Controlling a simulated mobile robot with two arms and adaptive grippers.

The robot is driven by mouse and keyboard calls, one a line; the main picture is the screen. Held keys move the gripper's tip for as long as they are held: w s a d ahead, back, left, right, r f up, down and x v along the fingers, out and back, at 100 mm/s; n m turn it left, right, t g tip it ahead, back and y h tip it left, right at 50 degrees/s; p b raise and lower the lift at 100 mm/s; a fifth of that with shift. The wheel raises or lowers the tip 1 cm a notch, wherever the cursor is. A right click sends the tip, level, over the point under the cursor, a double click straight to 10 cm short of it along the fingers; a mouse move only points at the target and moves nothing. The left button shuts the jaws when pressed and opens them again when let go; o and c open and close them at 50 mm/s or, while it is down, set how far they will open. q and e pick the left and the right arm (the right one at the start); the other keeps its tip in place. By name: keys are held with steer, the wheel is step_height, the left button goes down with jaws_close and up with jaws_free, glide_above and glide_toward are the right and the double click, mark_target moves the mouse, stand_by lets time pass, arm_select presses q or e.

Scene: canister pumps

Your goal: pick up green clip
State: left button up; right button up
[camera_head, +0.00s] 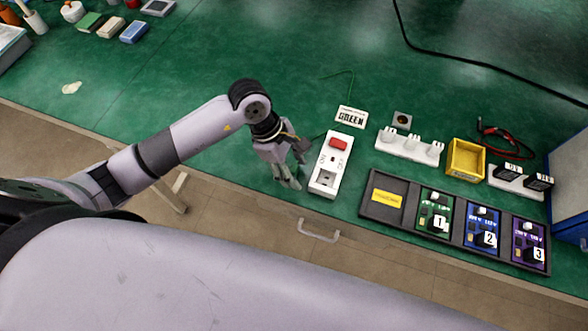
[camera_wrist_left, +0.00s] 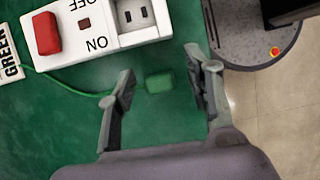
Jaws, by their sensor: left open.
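The green clip (camera_wrist_left: 160,84) is a small green block lying on the green table top, and it shows in the left wrist view between my left fingers. A thin green cable (camera_wrist_left: 70,84) runs towards it from the white GREEN label (camera_wrist_left: 8,62) and passes behind one finger. My left gripper (camera_wrist_left: 163,74) is open, with one finger on each side of the clip and a gap to both. In the head view my left gripper (camera_head: 293,168) hangs at the table's front edge, left of the power switch block, and the clip is hidden there. My right gripper is not in view.
The white switch block (camera_head: 331,164) with a red rocker stands close beside the gripper. A black tray (camera_head: 408,229) with numbered modules lies to the right, with a white bottle rack (camera_head: 408,146) and yellow bin (camera_head: 465,159) behind.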

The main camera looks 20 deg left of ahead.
arm_select(q)
steer(key=shift+c, duration=0.4)
steer(key=c, duration=0.9)
steer(key=shift+c, duration=0.2)
